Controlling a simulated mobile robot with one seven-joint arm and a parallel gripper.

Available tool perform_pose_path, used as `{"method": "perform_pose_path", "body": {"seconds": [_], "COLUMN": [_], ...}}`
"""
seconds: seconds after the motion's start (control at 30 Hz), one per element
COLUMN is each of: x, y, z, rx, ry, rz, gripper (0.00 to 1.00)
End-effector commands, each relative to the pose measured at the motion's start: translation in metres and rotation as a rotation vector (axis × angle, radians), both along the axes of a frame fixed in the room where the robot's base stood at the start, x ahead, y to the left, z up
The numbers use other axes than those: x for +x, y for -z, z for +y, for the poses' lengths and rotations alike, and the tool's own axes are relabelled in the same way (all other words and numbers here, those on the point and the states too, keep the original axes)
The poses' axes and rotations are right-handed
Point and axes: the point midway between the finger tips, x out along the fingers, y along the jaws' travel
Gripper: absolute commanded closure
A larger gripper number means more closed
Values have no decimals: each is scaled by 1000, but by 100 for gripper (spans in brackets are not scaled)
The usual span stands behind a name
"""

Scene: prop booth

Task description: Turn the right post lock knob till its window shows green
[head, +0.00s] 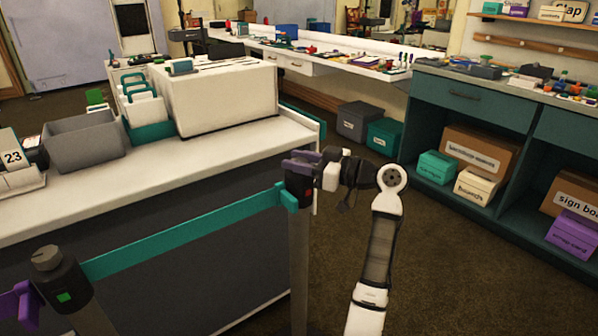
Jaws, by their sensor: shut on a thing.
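The right post (299,255) stands at the centre with a dark lock head and a purple piece (296,164) at its top. Its small window (309,193) shows red. My gripper (314,166) is at the top of this post, reached in from the right, and is shut on the right post's lock knob. The knob is mostly hidden by my gripper. The left post's lock head (62,287) is at the lower left, with a grey knob (46,257) on top and a green window (64,297).
A teal strap (185,235) spans between the posts. Behind it is a white-topped counter (215,150) with a grey bin (84,141) and file holders. Teal shelves (418,125) with boxes stand at right. Carpet (450,270) is open to the right of my arm.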

Motion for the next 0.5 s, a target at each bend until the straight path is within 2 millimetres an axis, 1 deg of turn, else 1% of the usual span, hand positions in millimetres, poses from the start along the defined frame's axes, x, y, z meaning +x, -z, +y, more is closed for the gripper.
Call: {"method": "perform_pose_path", "body": {"seconds": [0.03, 0.2, 0.5], "x": [1, 0, 0], "y": [3, 2, 2], "z": [0, 1, 1], "rx": [0, -1, -3], "ry": [-37, -136, -225], "rz": [4, 5, 5], "gripper": [87, 87, 87]}}
